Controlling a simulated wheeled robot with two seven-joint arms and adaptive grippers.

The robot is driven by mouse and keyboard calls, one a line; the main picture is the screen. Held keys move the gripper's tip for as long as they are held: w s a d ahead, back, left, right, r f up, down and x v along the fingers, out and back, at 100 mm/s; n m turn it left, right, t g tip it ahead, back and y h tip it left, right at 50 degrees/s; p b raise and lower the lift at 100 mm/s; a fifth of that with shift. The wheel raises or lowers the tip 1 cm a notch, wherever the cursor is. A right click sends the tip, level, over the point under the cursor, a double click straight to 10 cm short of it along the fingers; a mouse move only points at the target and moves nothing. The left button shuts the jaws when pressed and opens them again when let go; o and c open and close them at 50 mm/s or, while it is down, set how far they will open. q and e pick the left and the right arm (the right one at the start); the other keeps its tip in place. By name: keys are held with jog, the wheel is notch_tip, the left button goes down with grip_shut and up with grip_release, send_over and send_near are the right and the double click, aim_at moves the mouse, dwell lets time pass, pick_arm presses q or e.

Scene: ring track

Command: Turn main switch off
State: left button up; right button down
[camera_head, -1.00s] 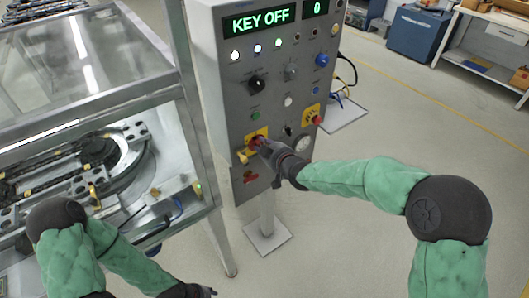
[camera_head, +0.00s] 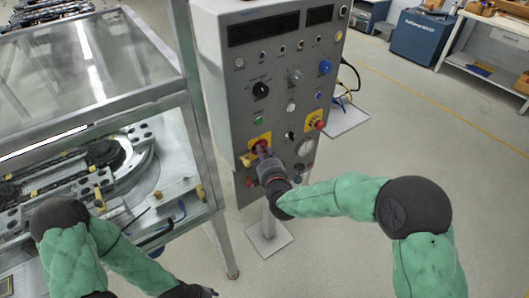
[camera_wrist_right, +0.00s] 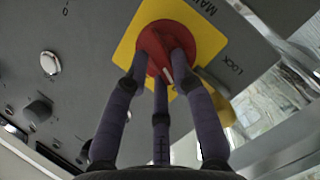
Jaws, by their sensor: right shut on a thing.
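The main switch (camera_head: 260,143) is a red knob on a yellow plate low on the grey control panel. In the right wrist view the knob (camera_wrist_right: 184,30) carries a white mark, and "MAI" and "LOCK" lettering stands beside the yellow plate (camera_wrist_right: 129,48). My right gripper (camera_head: 263,150) is shut on the knob, with its fingers (camera_wrist_right: 163,65) around it, partly hiding it. The panel's display (camera_head: 263,28) is dark. My left gripper (camera_head: 207,292) is at the bottom edge, away from the panel; its fingers are too small to read.
A red emergency button (camera_head: 320,125) on yellow and several knobs and buttons are on the panel. A glass-covered machine (camera_head: 85,65) with a ring track stands close at left. A blue cabinet (camera_head: 418,38) and a workbench are at the back right. The floor at right is clear.

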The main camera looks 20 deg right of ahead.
jog(key=shift+a+f+n+t+h+b, duration=0.1)
jog(key=shift+f+n+t+h+b, duration=0.3)
jog(key=shift+n, duration=0.6)
jog(key=shift+f+n+t+b, duration=0.1)
jog(key=shift+n+t+b, duration=0.3)
jog(key=shift+n+b, duration=0.45)
jog(key=shift+r+n, duration=0.1)
jog(key=shift+n, duration=0.15)
jog(key=c, duration=1)
grip_release()
jog(key=shift+c, duration=0.2)
jog(key=s, duration=1.2)
jog(key=shift+a, duration=0.25)
